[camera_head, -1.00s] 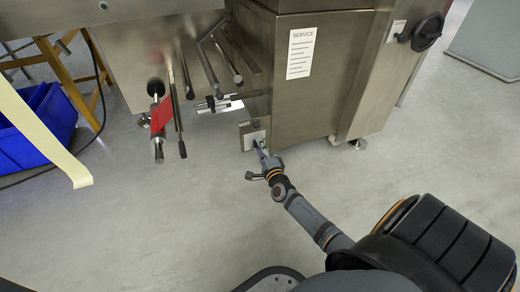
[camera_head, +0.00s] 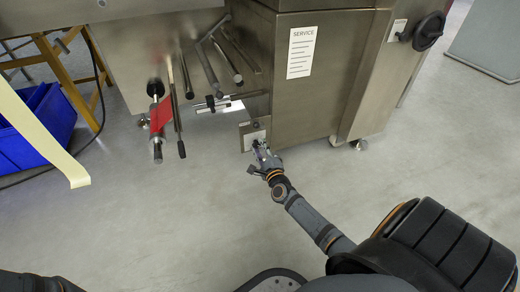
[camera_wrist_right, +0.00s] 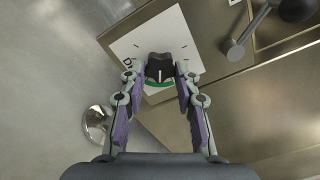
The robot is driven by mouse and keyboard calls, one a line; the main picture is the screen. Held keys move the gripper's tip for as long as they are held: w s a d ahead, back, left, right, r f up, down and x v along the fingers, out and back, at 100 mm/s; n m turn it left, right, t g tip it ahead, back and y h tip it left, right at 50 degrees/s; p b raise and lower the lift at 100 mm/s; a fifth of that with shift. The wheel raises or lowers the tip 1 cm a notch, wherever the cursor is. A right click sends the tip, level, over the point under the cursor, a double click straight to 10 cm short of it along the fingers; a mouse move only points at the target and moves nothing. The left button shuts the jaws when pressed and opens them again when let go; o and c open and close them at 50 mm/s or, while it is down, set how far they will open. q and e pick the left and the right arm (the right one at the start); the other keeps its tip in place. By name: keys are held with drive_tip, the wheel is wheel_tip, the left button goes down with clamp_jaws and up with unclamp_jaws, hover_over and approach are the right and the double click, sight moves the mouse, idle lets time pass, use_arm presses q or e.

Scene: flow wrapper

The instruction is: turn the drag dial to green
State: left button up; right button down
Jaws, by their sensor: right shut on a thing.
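The drag dial (camera_wrist_right: 160,67) is a small black knob with a white line. It sits on a white label plate (camera_wrist_right: 122,46) with partly hidden lettering and tick marks. A green band (camera_wrist_right: 163,84) shows at the dial's near side, between the fingers. The white line points roughly toward the green side in the wrist view. My right gripper (camera_wrist_right: 158,80) is shut on the dial, one finger on each side. In the head view my right gripper (camera_head: 262,150) reaches the low plate (camera_head: 255,132) on the machine's corner and hides the dial. My left gripper is out of view.
The steel machine cabinet (camera_head: 325,85) rises behind the plate. A dark ball-ended lever (camera_wrist_right: 236,50) is near the gripper. A blue bin (camera_head: 42,125) stands far left. The floor in front is clear.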

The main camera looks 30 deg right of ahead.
drive_tip(key=c, duration=1)
unclamp_jaws()
drive_tip(key=v, duration=1.2)
drive_tip(key=shift+s, duration=0.1)
